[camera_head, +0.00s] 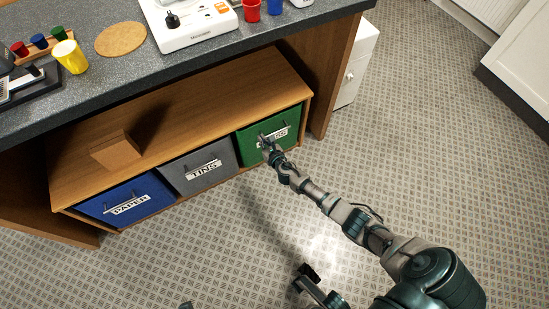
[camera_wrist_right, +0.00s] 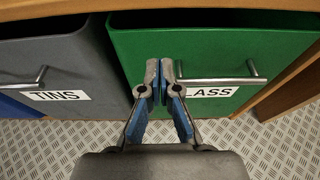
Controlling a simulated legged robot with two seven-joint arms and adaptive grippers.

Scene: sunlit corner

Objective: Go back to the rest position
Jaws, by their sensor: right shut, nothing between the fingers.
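My right gripper (camera_head: 266,143) is in front of the green bin (camera_head: 285,119) under the counter, with its arm reaching up from the lower right. In the right wrist view its two fingers (camera_wrist_right: 160,80) are shut together and hold nothing. They appear in front of the green bin's left part, by the left end of its metal handle (camera_wrist_right: 215,80). Whether they touch the handle or the bin front cannot be told. The fingers partly cover the label, leaving "LASS" readable.
A grey TINS bin (camera_head: 198,166) and blue PAPER bin (camera_head: 127,199) stand left of the green one, below a wooden shelf (camera_head: 200,95) with a wooden block (camera_head: 115,150). Above is a dark counter (camera_head: 120,70) with cups and a white appliance (camera_head: 188,20). The floor (camera_head: 420,150) to the right is open.

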